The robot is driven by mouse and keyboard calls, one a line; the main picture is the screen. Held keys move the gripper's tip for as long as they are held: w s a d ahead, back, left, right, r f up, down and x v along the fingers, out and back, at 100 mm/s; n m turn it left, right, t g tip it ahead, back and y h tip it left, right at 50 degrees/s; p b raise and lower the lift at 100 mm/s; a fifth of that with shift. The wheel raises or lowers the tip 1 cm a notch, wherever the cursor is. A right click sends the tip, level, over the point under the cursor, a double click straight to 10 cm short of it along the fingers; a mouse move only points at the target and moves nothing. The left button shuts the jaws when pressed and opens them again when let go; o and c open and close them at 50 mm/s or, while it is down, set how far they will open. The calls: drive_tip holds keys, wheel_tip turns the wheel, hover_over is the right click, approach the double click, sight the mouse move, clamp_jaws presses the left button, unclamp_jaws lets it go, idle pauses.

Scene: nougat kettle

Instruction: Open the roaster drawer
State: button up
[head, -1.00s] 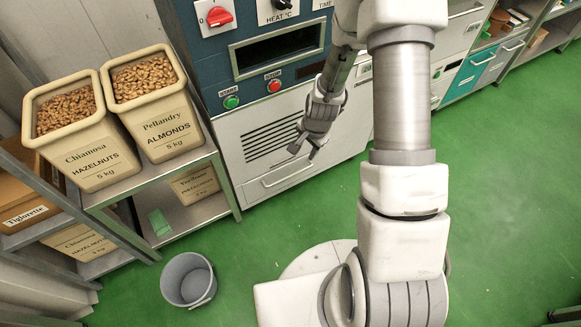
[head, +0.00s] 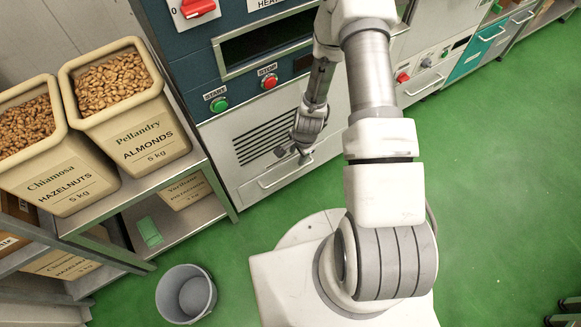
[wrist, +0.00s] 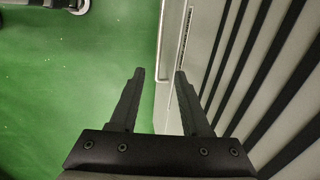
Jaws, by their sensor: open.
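The roaster (head: 222,140) is a dark blue and light grey cabinet with a slotted vent on its lower front. Its drawer (head: 250,193) is at the bottom, below the vent, and looks shut. A long bar handle (head: 284,176) runs across the drawer front. My gripper (head: 292,155) is in front of the roaster near the handle, pointing down. The exact gap is hard to tell.
A grey bucket (head: 186,293) stands on the green floor at the lower left. A metal shelf (head: 160,182) with bins of hazelnuts (head: 60,185) and almonds (head: 150,140) stands left of the roaster. More cabinets (head: 430,70) line the right.

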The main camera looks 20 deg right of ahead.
sight(291, 173)
drive_tip(key=w+f+b, duration=0.1)
drive_tip(key=f+b, duration=0.1)
drive_tip(key=f, duration=0.3)
drive_tip(key=w+f+b, duration=0.1)
drive_tip(key=f+b, duration=0.1)
drive_tip(key=f, duration=0.4)
drive_tip(key=w+a+f+b, duration=0.1)
drive_tip(key=f+b, duration=0.1)
drive_tip(key=f, duration=0.3)
drive_tip(key=shift+f, duration=0.25)
clamp_jaws()
idle(0.7)
